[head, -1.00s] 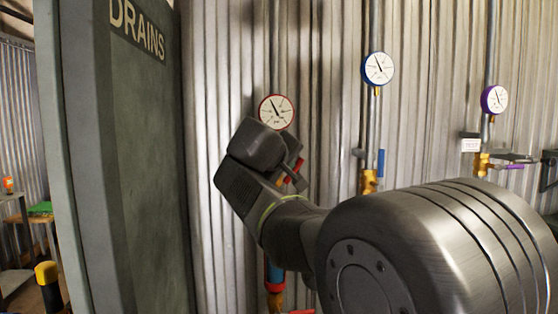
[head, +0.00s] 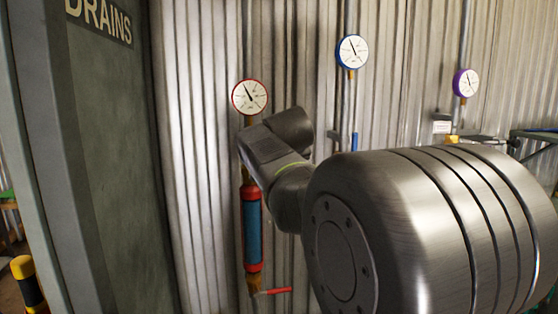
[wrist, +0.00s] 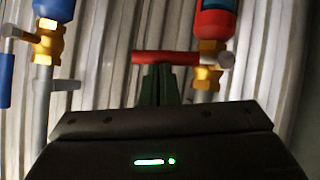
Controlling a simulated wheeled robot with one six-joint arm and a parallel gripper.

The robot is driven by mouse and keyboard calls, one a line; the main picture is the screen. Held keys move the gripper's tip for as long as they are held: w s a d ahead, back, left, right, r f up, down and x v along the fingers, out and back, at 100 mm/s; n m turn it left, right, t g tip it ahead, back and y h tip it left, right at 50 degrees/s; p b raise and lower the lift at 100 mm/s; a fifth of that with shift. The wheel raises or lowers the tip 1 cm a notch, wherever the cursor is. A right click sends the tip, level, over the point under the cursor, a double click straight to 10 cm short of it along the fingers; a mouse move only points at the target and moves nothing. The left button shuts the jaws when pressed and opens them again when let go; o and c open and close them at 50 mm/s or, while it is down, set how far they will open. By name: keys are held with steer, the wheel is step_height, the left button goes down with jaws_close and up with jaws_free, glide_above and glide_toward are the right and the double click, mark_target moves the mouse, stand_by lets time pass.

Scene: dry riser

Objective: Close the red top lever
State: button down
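The red top lever (wrist: 165,58) lies level in the wrist view, square across its pipe. Its pivot end is at the brass valve (wrist: 208,75), beside the red and blue cylinder (wrist: 215,20). The wrist picture appears upside down compared with the head view. My gripper (wrist: 161,82) has its dark fingers close together, with the tips right at the lever's edge. They seem to touch it, and nothing shows between them. In the head view my wrist hides the top lever and fingers; the cylinder (head: 252,228) and the lower red lever (head: 275,291) show below.
The blue-gauge pipe stands to the right, with its upright blue lever (head: 355,142). A purple gauge (head: 466,83) is farther right. The red gauge (head: 249,97) is above my wrist. The DRAINS panel (head: 110,150) stands close on the left, and a yellow-black post (head: 27,282) at lower left.

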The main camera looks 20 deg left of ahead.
steer(key=shift+w+d+f, duration=0.1)
steer(key=shift+d+f, duration=0.05)
steer(key=shift+f, duration=0.2)
steer(key=shift+r, duration=0.15)
stand_by(0.4)
